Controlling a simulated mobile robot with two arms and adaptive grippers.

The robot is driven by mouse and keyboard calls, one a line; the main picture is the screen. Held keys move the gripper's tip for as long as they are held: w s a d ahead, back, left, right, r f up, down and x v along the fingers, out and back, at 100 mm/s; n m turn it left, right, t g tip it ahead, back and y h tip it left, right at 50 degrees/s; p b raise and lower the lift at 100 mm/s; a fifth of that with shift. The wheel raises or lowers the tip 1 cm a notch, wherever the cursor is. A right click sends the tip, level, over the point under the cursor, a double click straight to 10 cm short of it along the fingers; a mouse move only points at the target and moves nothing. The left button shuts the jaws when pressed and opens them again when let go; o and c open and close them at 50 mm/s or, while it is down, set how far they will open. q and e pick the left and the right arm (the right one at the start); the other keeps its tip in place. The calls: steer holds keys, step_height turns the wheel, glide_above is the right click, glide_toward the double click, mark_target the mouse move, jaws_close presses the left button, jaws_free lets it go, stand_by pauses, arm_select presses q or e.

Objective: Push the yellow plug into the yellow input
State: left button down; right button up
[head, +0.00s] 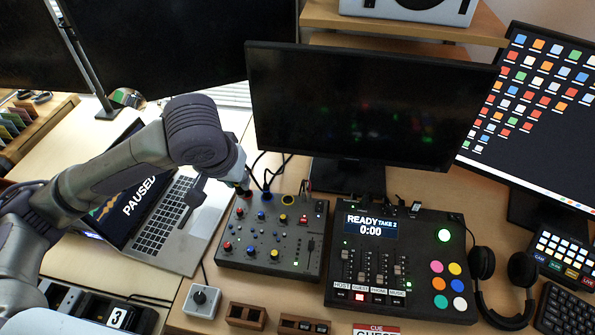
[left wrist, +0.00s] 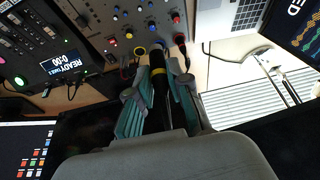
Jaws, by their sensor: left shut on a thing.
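The grey mixer (head: 272,240) lies on the desk and also shows in the left wrist view (left wrist: 105,22). Its yellow-ringed input (head: 287,199) is at its back edge and looks empty; it also shows in the left wrist view (left wrist: 140,51). My left gripper (head: 241,180) is over the mixer's back left corner. In the left wrist view, my left gripper (left wrist: 158,88) is shut on a black plug with a yellow band (left wrist: 158,71). The plug points toward the row of inputs, close to the blue one (left wrist: 157,46). Whether its tip touches anything is unclear. My right gripper is out of view.
A black monitor (head: 355,105) stands behind the mixer. Cables (head: 262,175) run near the inputs. A laptop (head: 170,215) is left, a black control deck (head: 385,300) right, headphones (head: 500,290) further right. A small grey knob box (head: 202,300) stands in front.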

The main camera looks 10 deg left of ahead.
arm_select(q)
steer(key=w+d+f+m+h+p, duration=0.1)
steer(key=w+d+f+m+p, duration=0.1)
steer(key=w+d+f+m, duration=0.1)
steer(key=w+d+f+m+g+h+p, duration=0.1)
steer(key=w+d+f+m+h+p, duration=0.1)
steer(key=w+f+m, duration=0.4)
steer(key=w+d+f+p, duration=0.1)
steer(key=w, duration=0.2)
steer(key=shift+w+d+f, duration=0.25)
steer(key=shift+d+f, duration=0.1)
steer(key=shift+f, duration=0.1)
step_height(320, 180, down, 6)
steer(key=b, duration=0.5)
steer(key=shift+r+b, duration=0.2)
steer(key=shift+b, duration=0.2)
steer(key=shift+r, duration=0.1)
stand_by(0.4)
steer(key=shift+p, duration=0.45)
